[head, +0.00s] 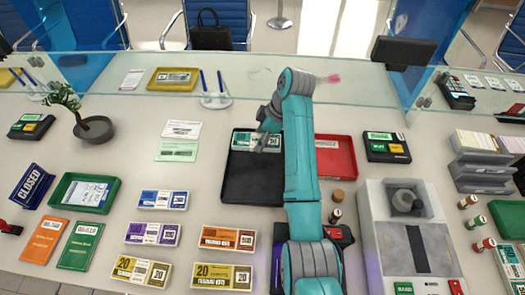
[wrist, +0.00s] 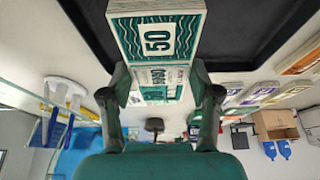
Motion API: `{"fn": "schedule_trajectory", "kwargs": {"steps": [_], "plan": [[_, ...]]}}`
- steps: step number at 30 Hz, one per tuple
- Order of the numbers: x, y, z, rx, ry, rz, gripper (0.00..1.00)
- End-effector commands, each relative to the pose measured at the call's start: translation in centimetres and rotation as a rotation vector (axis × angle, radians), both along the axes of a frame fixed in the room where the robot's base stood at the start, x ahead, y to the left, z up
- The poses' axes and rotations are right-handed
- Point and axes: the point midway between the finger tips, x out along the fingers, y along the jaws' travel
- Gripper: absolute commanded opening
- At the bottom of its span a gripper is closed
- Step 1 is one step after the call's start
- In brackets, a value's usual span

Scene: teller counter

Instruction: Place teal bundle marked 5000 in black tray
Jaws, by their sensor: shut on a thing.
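A teal and white bundle (head: 244,140) is at the far end of the black tray (head: 250,185) in the head view. My gripper (head: 268,140) is shut on it from above, and the gripper and arm hide its right part. In the wrist view the bundle (wrist: 158,40) sits between my two fingers (wrist: 159,78), with a large 50 readable on its near face. The black tray (wrist: 262,45) shows behind it. I cannot tell whether the bundle touches the tray floor. The rest of the tray is empty.
A red tray (head: 336,157) stands right of the black tray, partly behind my arm. Blue (head: 163,200), purple (head: 152,234), yellow (head: 142,270) and orange (head: 228,238) bundles lie nearer. A pen stand (head: 216,101) is behind left. A grey machine (head: 408,240) stands right.

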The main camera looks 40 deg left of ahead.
Motion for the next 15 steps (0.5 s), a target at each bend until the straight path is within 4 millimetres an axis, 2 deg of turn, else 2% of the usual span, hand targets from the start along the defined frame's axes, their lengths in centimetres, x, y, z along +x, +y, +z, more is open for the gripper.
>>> {"fn": "schedule_trajectory", "kwargs": {"steps": [3, 11, 15], "plan": [[0.0, 0.0, -1.9, -0.002, 0.001, 0.0, 0.19], [0.0, 0.0, -3.7, -0.002, 0.001, -0.001, 0.19], [0.0, 0.0, -5.6, -0.001, 0.002, 0.0, 0.19]]}}
